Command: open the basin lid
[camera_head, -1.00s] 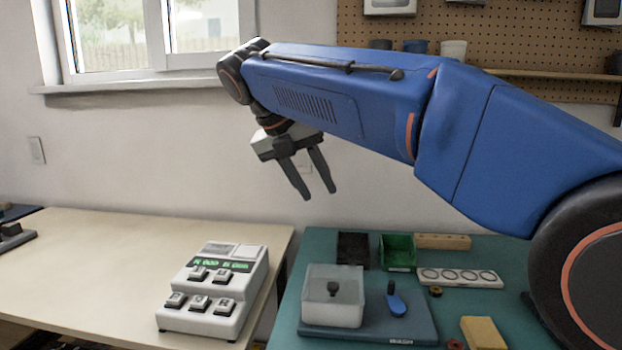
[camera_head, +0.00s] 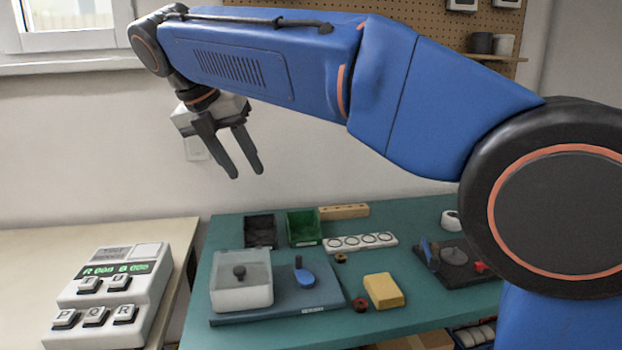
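The basin (camera_head: 241,296) is a whitish translucent box on a blue base plate (camera_head: 284,315) on the teal table. Its clear lid (camera_head: 258,272) lies on top, with a dark knob (camera_head: 239,272) showing at its middle. A blue lever (camera_head: 303,276) stands on the plate just right of the basin. My gripper (camera_head: 249,174) hangs in the air above and behind the basin, against the wall. Its two dark fingers point down and are spread apart, with nothing between them.
A black bin (camera_head: 260,231), a green bin (camera_head: 304,227) and a wooden block (camera_head: 344,211) stand at the back. A white ring holder (camera_head: 360,243), a yellow block (camera_head: 384,291) and a dark fixture (camera_head: 455,263) lie to the right. A keypad device (camera_head: 108,297) stands on the left table.

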